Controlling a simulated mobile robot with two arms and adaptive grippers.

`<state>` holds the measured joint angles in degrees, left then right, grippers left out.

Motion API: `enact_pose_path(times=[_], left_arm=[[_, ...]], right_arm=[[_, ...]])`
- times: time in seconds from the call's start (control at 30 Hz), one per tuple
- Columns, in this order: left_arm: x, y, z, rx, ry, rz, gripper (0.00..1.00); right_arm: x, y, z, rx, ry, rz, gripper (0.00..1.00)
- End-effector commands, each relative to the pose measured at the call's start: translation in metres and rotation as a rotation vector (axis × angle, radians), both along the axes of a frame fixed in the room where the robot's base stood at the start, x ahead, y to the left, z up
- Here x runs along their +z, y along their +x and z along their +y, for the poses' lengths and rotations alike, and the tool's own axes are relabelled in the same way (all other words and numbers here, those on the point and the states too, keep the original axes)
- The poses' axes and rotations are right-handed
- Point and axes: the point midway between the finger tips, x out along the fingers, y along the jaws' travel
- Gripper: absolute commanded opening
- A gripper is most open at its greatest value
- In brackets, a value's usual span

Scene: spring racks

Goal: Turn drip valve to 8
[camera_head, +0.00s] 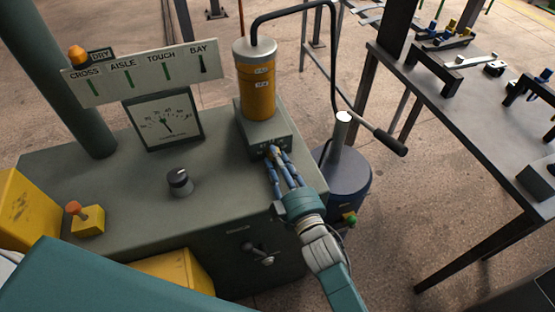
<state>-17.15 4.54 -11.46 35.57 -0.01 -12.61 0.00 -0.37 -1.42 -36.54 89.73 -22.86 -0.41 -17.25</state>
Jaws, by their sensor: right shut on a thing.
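An amber cylinder (257,92) with a grey cap and small pale labels stands on a grey block (246,122) at the back right of the cabinet top. The block's front face carries small markings, too small to read. My right gripper (273,153) reaches up to that front face from the lower right. Its blue fingers are shut on a small part there, which looks like the drip valve. The fingers hide most of the valve, so its setting cannot be read. My left gripper is not in view.
The grey-green cabinet top (125,190) carries a dial gauge (165,120), a black knob (179,182) and an orange-topped yellow block (87,218). A sign board (145,72) stands behind. A dark drum (345,180) with a pump lever is at the right, beside a table (480,105) with tools.

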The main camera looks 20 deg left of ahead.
Motion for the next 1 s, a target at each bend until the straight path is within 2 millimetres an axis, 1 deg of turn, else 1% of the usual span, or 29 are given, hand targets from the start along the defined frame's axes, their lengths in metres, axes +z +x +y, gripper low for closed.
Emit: enact_pose_path(times=[0.03, 0.13, 0.17, 0.2, 0.47, 0.57, 0.67, 1.0], left_arm=[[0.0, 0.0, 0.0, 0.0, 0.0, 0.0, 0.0], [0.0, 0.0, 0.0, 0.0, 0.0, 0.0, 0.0], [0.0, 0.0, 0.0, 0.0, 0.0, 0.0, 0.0], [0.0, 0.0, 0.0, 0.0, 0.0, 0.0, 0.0], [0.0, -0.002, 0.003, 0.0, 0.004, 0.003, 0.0], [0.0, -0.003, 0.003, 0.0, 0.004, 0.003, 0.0], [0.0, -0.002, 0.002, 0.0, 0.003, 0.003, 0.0], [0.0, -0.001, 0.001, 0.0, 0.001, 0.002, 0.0]], right_arm=[[0.004, -0.001, 0.002, 0.004, 0.006, -0.006, 0.01], [0.004, -0.001, 0.002, 0.005, 0.006, -0.007, 0.01], [0.004, -0.001, 0.003, 0.005, 0.006, -0.007, 0.33], [0.004, -0.001, 0.003, 0.004, 0.006, -0.006, 0.35], [0.002, -0.001, 0.001, 0.002, 0.003, -0.002, 0.35], [0.001, -0.005, -0.003, 0.002, 0.002, -0.001, 0.35], [0.0, -0.017, -0.011, 0.002, 0.001, -0.001, 0.35], [0.001, -0.075, -0.052, 0.004, 0.003, -0.002, 0.35]])
